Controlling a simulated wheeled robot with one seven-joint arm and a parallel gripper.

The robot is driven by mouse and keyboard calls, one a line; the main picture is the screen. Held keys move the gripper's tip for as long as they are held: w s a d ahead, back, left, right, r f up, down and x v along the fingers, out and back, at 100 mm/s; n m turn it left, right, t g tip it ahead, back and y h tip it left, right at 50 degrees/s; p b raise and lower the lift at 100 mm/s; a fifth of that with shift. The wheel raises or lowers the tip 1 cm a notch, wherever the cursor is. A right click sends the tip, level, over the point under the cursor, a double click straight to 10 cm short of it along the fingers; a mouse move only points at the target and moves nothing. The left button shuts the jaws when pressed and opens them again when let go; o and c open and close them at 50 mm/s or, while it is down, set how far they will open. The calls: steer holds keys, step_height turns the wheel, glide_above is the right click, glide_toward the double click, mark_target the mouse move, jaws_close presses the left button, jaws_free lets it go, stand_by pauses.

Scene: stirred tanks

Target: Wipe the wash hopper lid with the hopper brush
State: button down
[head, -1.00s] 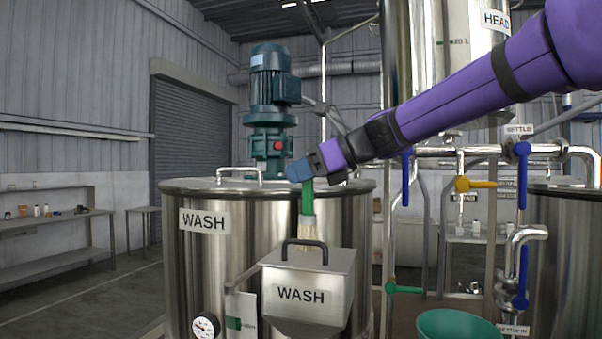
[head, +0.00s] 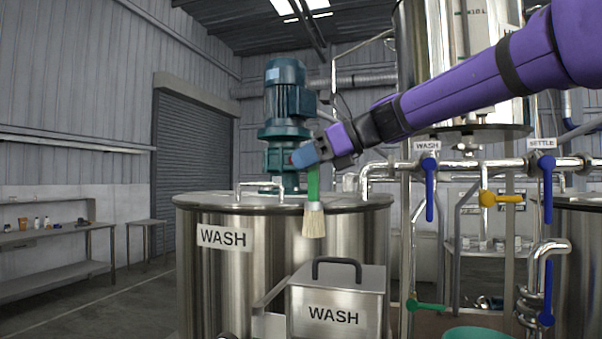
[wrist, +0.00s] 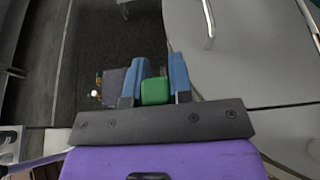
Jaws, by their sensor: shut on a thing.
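The hopper brush (head: 313,219) has a green handle and pale bristles and hangs upright, bristles down, from my gripper (head: 306,158). My gripper is shut on the green handle, which also shows between the blue fingers in the wrist view (wrist: 154,91). The wash hopper lid (head: 340,277) is a steel cover with a black arched handle, on the hopper labelled WASH (head: 334,316) at the lower middle. The bristles are above the lid's level in the picture and look apart from it, in front of the tank wall.
The steel WASH tank (head: 215,275) stands behind the hopper, with a teal motor (head: 285,90) above it. Pipes with a blue valve handle (head: 430,190) and a yellow one (head: 500,198) stand to the right. A green bucket (head: 475,333) shows at the bottom edge.

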steer(key=shift+r, duration=1.3)
steer(key=shift+d, duration=0.15)
